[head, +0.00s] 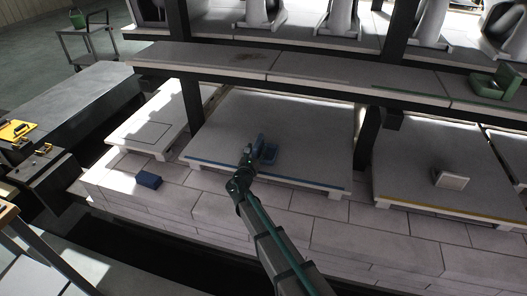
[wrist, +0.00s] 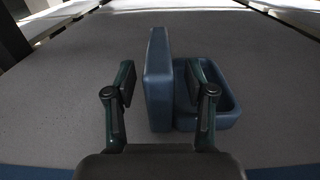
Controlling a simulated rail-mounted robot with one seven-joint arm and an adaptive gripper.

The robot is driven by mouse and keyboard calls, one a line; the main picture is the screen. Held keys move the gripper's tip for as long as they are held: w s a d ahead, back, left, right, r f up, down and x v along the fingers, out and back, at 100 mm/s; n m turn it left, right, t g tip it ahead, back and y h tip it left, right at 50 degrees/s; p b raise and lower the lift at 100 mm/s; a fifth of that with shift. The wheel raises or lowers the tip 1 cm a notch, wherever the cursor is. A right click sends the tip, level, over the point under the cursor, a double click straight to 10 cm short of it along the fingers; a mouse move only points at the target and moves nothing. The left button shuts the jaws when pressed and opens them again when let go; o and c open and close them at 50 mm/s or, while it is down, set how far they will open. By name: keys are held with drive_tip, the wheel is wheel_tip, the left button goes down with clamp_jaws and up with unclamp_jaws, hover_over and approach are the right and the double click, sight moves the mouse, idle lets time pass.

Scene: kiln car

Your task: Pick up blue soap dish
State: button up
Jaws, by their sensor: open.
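The blue soap dish (head: 271,153) sits on the grey shelf slab with the blue front edge. In the wrist view the dish (wrist: 158,80) has an upright plate on the left and a hollow basin (wrist: 228,112) on the right. My gripper (head: 256,149) is low over the slab at the dish. In the wrist view my gripper (wrist: 160,82) is open, with the upright plate between its fingers. The left finger is apart from the plate. The right finger is over the basin and hides part of it; whether it touches the plate I cannot tell.
A dark blue block (head: 148,180) lies on the brick deck to the left. A white dish (head: 452,180) is on the slab to the right. A green dish (head: 490,86) is on the upper shelf. Dark posts (head: 368,138) and the upper shelf (head: 310,68) bound the space.

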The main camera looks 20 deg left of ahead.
drive_tip(key=w, duration=0.3)
drive_tip(key=shift+a, duration=0.15)
clamp_jaws()
